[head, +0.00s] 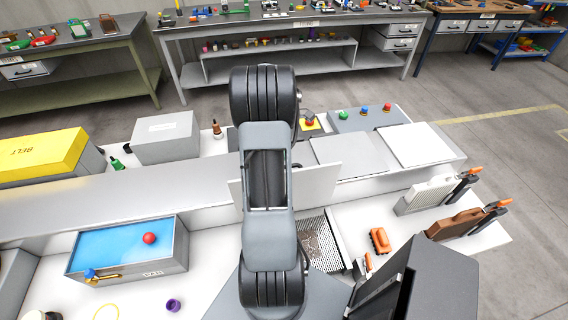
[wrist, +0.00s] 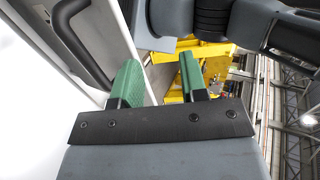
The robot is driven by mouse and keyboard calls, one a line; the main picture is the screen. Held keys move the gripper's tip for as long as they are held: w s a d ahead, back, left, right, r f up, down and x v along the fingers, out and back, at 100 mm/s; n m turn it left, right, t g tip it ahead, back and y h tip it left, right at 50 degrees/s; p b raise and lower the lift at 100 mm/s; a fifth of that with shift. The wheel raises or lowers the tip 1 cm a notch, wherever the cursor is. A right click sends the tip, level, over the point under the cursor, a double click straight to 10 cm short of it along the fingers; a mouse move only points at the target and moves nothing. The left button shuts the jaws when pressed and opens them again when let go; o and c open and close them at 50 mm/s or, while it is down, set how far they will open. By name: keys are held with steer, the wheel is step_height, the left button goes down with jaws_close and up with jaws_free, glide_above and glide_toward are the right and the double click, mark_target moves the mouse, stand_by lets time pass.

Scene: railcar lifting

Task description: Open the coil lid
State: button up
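My gripper (wrist: 160,78) shows in the wrist view with two green fingertips spread apart and nothing visible between them. A pale panel (wrist: 30,60) with a dark bar handle (wrist: 72,35) lies to the left of the fingers; its pale edge passes close to the left finger, and I cannot tell whether they touch. In the head view my arm hides the gripper. A pale panel (head: 318,184) sticks out on both sides behind my arm. No lid label is readable, so I cannot tell for certain which panel is the coil lid.
A blue-topped tray (head: 120,248) with a red ball (head: 149,238) stands at the left. A yellow belt box (head: 40,153) and a grey box (head: 166,137) are further back. An orange object (head: 380,240) and upright holders (head: 430,194) are at the right. Benches line the back.

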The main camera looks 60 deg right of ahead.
steer(key=s+a+r, duration=0.3)
steer(key=s+a, duration=0.2)
steer(key=a, duration=0.2)
steer(key=shift+r, duration=0.25)
steer(key=shift+d, duration=0.1)
stand_by(0.4)
